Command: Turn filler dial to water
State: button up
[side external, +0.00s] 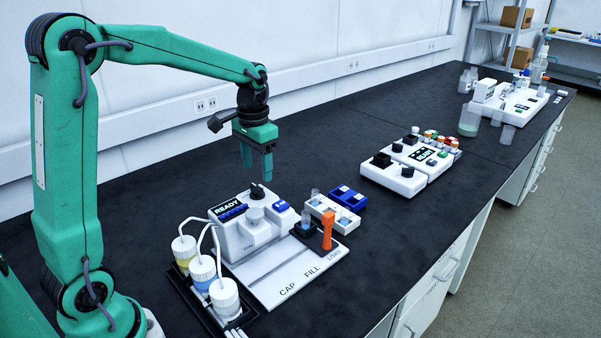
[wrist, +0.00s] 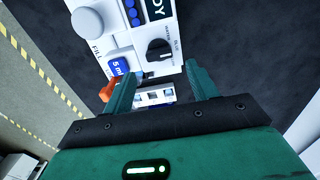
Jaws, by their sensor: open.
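The filler (side external: 240,232) is a white machine with a dark display reading READY, on the bench in the side view. Its black dial (side external: 257,191) stands on top, and shows in the wrist view (wrist: 160,51) beside small printed labels, one seeming to read WATER. I cannot tell clearly which label the dial points to. My gripper (side external: 257,174) points down, just above the dial and apart from it. In the wrist view its fingers (wrist: 160,75) are spread with nothing between them, the dial lying just beyond their tips.
Three capped bottles with tubes (side external: 202,273) stand in a black tray left of the filler. An orange-handled item (side external: 327,231) stands upright to the right, near a white rack (side external: 333,213) and a blue block (side external: 348,198). Another white device (side external: 408,168) stands farther right; bare black bench lies between.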

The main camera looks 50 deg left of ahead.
aim_at(257, 191)
jog(key=shift+f, duration=2.5)
jog(key=c, duration=1)
jog(key=shift+n, duration=0.4)
jog(key=n, duration=0.4)
jog(key=shift+a, duration=0.15)
jog(key=n, duration=0.5)
jog(key=shift+a+r, duration=0.1)
